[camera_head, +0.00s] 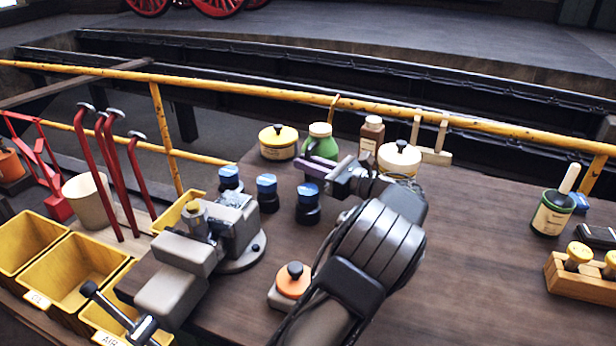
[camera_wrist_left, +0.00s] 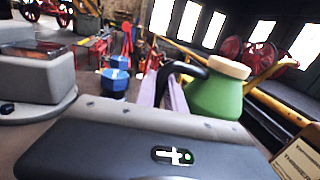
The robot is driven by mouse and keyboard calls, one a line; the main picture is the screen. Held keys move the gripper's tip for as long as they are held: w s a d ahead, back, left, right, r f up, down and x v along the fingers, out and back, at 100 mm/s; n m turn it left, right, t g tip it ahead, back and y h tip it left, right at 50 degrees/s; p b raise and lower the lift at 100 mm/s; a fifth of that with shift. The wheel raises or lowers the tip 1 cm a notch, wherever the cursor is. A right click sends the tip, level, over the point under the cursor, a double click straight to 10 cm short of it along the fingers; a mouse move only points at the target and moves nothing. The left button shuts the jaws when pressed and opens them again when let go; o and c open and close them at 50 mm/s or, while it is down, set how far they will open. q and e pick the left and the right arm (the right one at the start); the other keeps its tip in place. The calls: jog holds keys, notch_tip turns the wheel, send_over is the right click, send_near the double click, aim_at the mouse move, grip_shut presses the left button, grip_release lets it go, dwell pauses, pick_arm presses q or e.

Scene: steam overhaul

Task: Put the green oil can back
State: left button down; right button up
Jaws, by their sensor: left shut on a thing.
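The green oil can (camera_head: 321,143) stands at the back of the brown workbench, between a yellow-lidded tin and a brown bottle. In the left wrist view the can (camera_wrist_left: 215,98) shows a rounded green body, a beige cap and a black handle (camera_wrist_left: 186,68). My left gripper (camera_head: 318,167) reaches to the can from the front. Its pale purple fingers (camera_wrist_left: 165,88) are shut on the black handle. The can looks upright. Its lower part is partly hidden behind my gripper, so I cannot tell whether it touches the bench. My right gripper is not in view.
The yellow-lidded tin (camera_head: 278,143), brown bottle (camera_head: 372,134) and white pot (camera_head: 398,160) crowd the can. Several blue-capped black pots (camera_head: 267,193) and a vise (camera_head: 232,220) stand left. A yellow railing (camera_head: 470,123) runs behind.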

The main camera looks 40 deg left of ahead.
aim_at(310, 178)
pick_arm(q)
jog(key=shift+f, duration=1.8)
jog(key=shift+f, duration=0.1)
jog(key=c, duration=1.7)
grip_release()
jog(key=d, duration=0.8)
jog(key=w+d, duration=0.1)
jog(key=d, duration=0.3)
